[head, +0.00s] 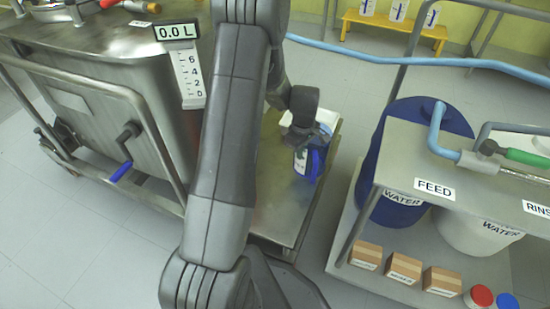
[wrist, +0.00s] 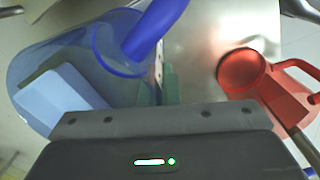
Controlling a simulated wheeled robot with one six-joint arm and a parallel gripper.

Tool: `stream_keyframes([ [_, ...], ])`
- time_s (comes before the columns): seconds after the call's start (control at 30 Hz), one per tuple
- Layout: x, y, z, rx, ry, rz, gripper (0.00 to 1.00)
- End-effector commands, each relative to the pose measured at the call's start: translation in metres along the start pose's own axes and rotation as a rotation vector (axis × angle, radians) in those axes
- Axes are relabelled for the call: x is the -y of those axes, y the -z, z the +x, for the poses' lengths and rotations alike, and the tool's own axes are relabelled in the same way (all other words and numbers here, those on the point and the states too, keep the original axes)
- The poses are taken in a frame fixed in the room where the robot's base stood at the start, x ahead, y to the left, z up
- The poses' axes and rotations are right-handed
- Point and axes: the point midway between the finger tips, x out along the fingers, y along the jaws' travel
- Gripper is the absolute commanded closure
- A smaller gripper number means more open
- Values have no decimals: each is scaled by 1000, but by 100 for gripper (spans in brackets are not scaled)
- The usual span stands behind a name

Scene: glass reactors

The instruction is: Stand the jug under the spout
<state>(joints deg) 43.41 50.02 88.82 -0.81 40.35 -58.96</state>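A see-through blue jug (head: 312,158) with a solid blue handle is on the steel platform beside the steel vessel. It fills the left of the wrist view (wrist: 70,55), with its handle (wrist: 150,35) crossing the top middle. My gripper (head: 302,122) is right at the jug's upper part in the head view. Its greenish fingers (wrist: 160,85) show just below the handle in the wrist view. Whether they grip the handle is unclear. A pipe (head: 437,128) with a blue sleeve stands above the FEED label; which outlet is the spout is unclear.
A red jug (wrist: 242,72) is close on the right in the wrist view. The steel vessel (head: 100,100) with a 0.0 L display stands left. A steel rack (head: 415,150) with a blue drum (head: 405,205) and cartons (head: 403,267) stands right. A floor gap separates platform and rack.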

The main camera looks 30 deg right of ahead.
Motion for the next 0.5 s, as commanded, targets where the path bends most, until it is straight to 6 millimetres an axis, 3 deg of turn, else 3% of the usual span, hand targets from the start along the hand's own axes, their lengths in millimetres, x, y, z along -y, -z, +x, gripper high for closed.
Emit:
stream_keyframes([
  [0.1, 12, 32, 2, -2, -3, -7, 100],
  [0.3, 31, 76, 2, -2, -3, -5, 100],
  [0.4, 38, 92, 0, -1, -2, -3, 100],
  [0.5, 36, 88, 16, 0, -1, 2, 100],
])
